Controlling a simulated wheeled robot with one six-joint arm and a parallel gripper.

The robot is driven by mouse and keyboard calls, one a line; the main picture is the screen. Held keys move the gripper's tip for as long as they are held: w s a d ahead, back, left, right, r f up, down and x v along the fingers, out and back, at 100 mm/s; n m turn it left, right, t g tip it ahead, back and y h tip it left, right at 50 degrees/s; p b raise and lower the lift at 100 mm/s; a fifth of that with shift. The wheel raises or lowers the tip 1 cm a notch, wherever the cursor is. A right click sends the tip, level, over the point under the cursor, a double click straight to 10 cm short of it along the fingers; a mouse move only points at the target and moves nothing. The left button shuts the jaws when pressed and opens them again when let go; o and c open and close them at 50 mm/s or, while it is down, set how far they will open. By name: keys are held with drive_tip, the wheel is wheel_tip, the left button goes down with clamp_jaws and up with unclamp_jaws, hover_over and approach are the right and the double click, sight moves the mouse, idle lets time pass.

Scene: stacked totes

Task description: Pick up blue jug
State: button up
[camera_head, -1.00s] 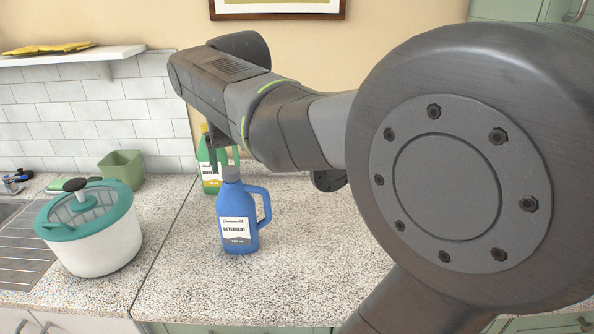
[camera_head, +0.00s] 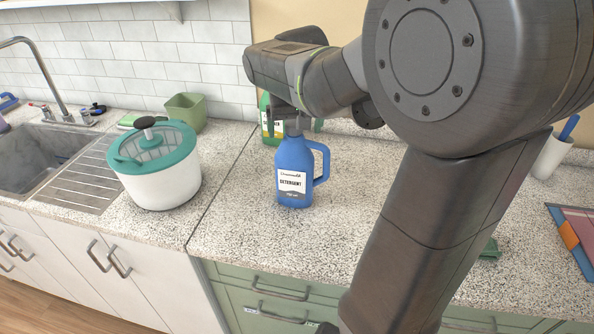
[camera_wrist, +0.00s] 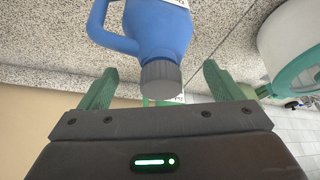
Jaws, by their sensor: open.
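The blue jug (camera_head: 293,168) stands upright on the speckled counter, with a white detergent label on its front and its handle to the right. In the wrist view the blue jug (camera_wrist: 158,28) appears upside down, its grey cap (camera_wrist: 161,77) between the two green fingers of my gripper (camera_wrist: 158,85). The fingers are open, with a gap on each side of the cap. In the head view my gripper (camera_head: 297,108) is at the jug's top, and its fingers are partly hidden by the jug and my arm. The cap is mostly hidden there.
A green bottle (camera_head: 270,118) stands close behind the jug. A white and teal salad spinner (camera_head: 158,180) stands to the left, beside the sink (camera_head: 35,175). A green container (camera_head: 186,112) is behind it. A white cup (camera_head: 551,156) stands at the right. The counter before the jug is clear.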

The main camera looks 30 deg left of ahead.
drive_tip(key=x, duration=0.3)
drive_tip(key=shift+a, duration=0.1)
drive_tip(key=shift+c, duration=0.5)
clamp_jaws()
